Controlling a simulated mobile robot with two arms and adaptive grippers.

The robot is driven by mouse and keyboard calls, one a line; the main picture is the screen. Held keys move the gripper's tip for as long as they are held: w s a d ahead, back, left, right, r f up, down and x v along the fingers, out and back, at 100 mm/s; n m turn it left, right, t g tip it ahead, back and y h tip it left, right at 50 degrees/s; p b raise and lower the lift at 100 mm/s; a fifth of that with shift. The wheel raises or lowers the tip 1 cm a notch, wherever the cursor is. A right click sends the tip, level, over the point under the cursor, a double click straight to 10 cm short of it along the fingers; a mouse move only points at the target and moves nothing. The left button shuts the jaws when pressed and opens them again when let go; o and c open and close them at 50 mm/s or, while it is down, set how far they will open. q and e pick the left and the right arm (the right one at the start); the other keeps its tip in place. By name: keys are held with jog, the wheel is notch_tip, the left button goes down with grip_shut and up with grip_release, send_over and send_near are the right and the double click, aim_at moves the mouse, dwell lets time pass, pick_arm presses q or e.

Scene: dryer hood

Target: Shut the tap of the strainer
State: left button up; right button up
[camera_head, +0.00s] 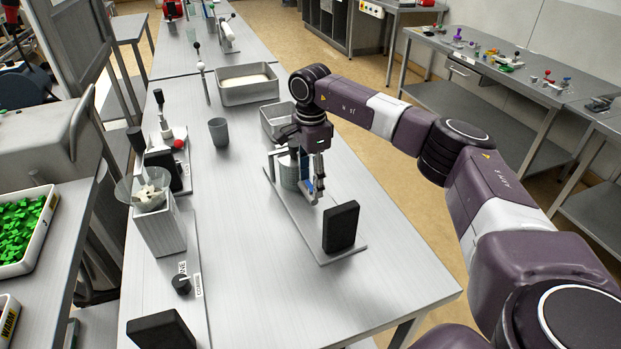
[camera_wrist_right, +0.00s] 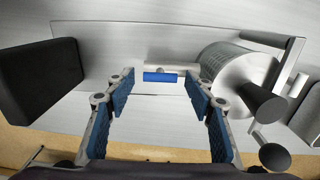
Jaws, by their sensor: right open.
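The strainer is a grey metal cylinder (camera_head: 288,172) on a flat base plate (camera_head: 318,248), and it fills the right of the wrist view (camera_wrist_right: 238,72). Its tap has a blue handle (camera_wrist_right: 160,77) on a short pale spout that sticks out to the left of the cylinder in the wrist view. The handle lies crosswise in that view. My right gripper (camera_wrist_right: 160,86) is open, with one blue-padded finger on each side of the handle, and nothing is clamped. In the head view my right gripper (camera_head: 315,184) hangs down beside the cylinder and partly hides it. My left gripper is out of view.
A black upright block (camera_head: 341,227) stands on the front of the base plate. Black knobs (camera_wrist_right: 262,103) lie close to the right finger. Metal trays (camera_head: 247,85) and a grey cup (camera_head: 218,132) stand farther back. The table front right is clear.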

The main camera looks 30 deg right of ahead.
jog(key=shift+f, duration=0.25)
jog(key=c, duration=1.2)
jog(key=shift+o, duration=0.2)
jog(key=shift+m, duration=0.4)
jog(key=m, duration=0.8)
jog(key=shift+r, duration=0.1)
jog(key=m+p, duration=0.1)
jog(key=m, duration=0.4)
jog(key=shift+m, duration=2)
